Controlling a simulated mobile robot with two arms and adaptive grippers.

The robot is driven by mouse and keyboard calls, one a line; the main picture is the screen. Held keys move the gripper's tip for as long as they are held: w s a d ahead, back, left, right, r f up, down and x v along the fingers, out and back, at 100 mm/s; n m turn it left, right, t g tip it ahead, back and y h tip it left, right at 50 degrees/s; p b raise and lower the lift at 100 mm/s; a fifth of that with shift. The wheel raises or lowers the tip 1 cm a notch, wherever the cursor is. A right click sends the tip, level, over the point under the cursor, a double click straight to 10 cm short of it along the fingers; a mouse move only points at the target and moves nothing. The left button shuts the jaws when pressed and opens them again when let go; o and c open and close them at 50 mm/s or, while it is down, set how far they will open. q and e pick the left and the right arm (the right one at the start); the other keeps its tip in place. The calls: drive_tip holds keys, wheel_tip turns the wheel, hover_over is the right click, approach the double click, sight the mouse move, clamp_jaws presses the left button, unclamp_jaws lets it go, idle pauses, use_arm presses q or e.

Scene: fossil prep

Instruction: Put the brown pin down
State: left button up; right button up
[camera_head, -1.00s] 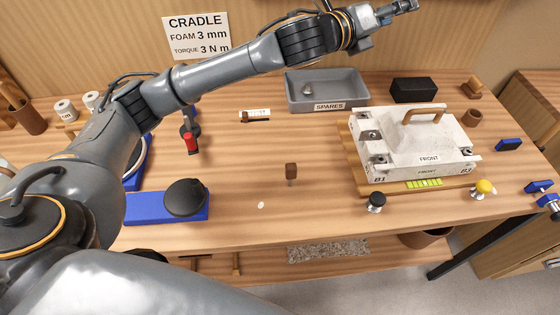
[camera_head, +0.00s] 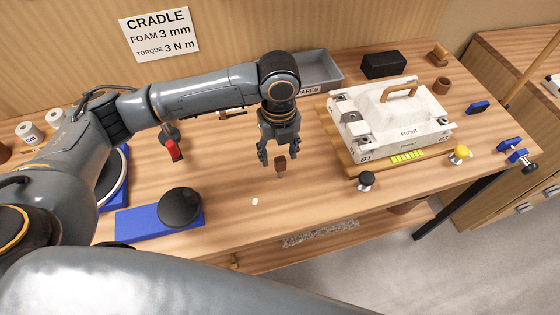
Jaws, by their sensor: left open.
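The brown pin (camera_head: 281,164) stands upright on the wooden table, with a brown head and a thin pale shank below. My left gripper (camera_head: 279,158) points down over it, its fingers open on either side of the head in the picture. I cannot tell whether the fingers touch the pin. My right gripper does not show.
A white cradle block (camera_head: 374,129) with a brown handle sits on a wooden board at the right. A grey spares tray (camera_head: 325,86) is behind my left gripper. Black (camera_head: 366,179) and yellow (camera_head: 460,153) knobs stand near the front edge. A blue pad (camera_head: 135,223) bears a dark dome.

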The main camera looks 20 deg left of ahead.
sight(280, 170)
use_arm(q)
wheel_tip(280, 170, down, 3)
drive_tip(key=shift+a+r, duration=0.1)
drive_tip(key=f+p, duration=0.1)
drive_tip(key=f, duration=0.1)
drive_tip(key=f+p, duration=0.1)
drive_tip(key=f, duration=0.1)
drive_tip(key=shift+w+d, duration=0.15)
drive_tip(key=shift+d, duration=0.05)
drive_tip(key=shift+f, duration=0.6)
clamp_jaws()
